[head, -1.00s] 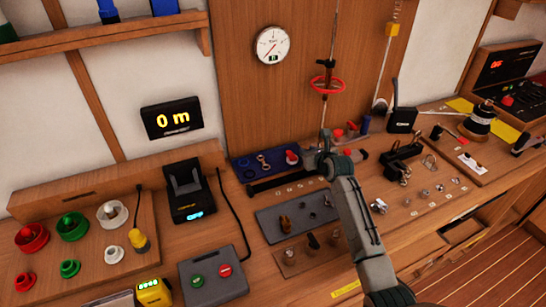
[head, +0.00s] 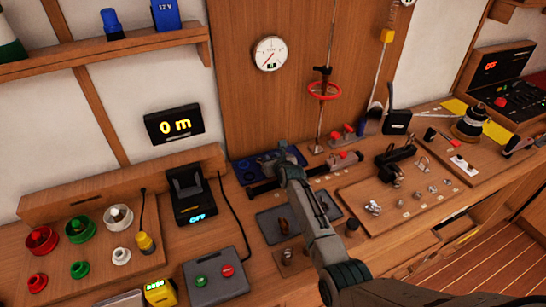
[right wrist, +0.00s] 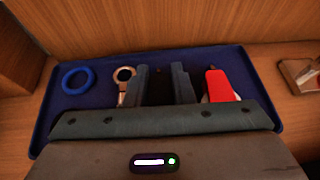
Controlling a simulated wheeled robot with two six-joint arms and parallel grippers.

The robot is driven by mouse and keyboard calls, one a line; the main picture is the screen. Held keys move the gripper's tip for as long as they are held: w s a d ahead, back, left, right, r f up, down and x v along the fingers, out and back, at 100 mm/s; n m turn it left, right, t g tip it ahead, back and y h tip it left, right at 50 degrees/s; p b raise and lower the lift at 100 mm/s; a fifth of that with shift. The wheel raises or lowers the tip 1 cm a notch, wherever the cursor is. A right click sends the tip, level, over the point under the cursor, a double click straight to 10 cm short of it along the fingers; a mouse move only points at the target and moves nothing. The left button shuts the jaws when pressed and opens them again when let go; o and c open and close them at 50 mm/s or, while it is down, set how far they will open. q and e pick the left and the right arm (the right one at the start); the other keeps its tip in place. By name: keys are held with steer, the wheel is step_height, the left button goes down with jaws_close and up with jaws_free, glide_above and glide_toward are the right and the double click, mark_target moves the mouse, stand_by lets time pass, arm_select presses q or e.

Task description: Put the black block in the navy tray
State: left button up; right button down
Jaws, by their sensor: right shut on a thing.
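The navy tray (head: 240,168) lies on the bench against the back panel; my right arm covers part of it in the head view. In the right wrist view the tray (right wrist: 100,92) fills the middle. My right gripper (head: 268,163) is over the tray. In the right wrist view its two fingers (right wrist: 160,80) are closed on a dark piece, the black block (right wrist: 158,90), mostly hidden between them. I cannot tell whether the block touches the tray floor. My left gripper is not in view.
In the tray, a blue ring (right wrist: 76,79) and a metal shackle-like piece (right wrist: 124,80) lie left of the fingers, and a red-handled tool (right wrist: 219,86) lies right. A black charger-like device (head: 190,195) stands left.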

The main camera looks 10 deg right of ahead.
steer(key=c, duration=1.5)
jaws_free()
steer(key=shift+s+r, duration=0.15)
steer(key=shift+s, duration=0.35)
steer(key=b+v, duration=0.1)
steer(key=v, duration=1)
steer(key=shift+r, duration=0.2)
steer(key=shift+d, duration=0.15)
